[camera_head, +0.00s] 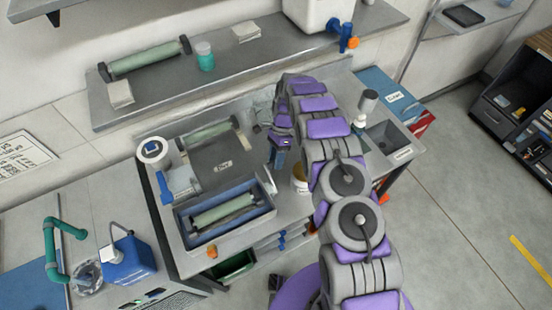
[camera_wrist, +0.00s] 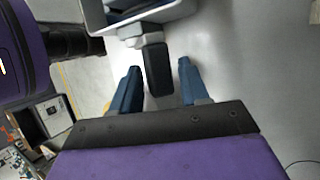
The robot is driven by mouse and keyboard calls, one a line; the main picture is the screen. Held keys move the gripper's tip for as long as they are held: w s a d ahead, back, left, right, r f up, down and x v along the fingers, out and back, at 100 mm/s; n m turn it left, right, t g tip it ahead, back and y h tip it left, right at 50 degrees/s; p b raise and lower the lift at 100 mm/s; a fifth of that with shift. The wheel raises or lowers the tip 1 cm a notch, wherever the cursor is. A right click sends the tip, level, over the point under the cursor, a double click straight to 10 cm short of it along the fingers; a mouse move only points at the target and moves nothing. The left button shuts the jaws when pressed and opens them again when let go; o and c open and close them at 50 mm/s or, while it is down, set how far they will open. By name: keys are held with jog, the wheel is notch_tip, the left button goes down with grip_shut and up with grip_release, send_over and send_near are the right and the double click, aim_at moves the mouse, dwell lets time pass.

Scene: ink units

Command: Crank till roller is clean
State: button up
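A green roller (camera_head: 222,212) lies in a blue-grey tray (camera_head: 182,226) at the front of the bench. My gripper (camera_head: 279,150) is above the bench, behind and right of the tray, with the fingers pointing down. In the wrist view my gripper (camera_wrist: 158,88) has its two blue fingers apart. A black handle (camera_wrist: 157,68) on a grey arm shows between them, below a pale box edge (camera_wrist: 165,14). I see a gap on both sides of the handle, and cannot tell its depth between the fingers. The handle is not clear in the head view.
A second roller (camera_head: 208,137) sits behind a dark plate (camera_head: 215,166). A white jar (camera_head: 299,181) stands right of the tray, near my arm. A shelf (camera_head: 245,62) runs behind the bench. A blue container (camera_head: 128,262) stands at the left. Open floor lies at the right.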

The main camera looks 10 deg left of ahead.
jog(key=shift+o, duration=0.6)
jog(key=shift+a, duration=0.1)
jog(key=shift+r, duration=0.1)
jog(key=v, duration=0.7)
jog(key=shift+w+b, duration=0.2)
jog(key=shift+b, duration=0.15)
jog(key=shift+r, duration=0.15)
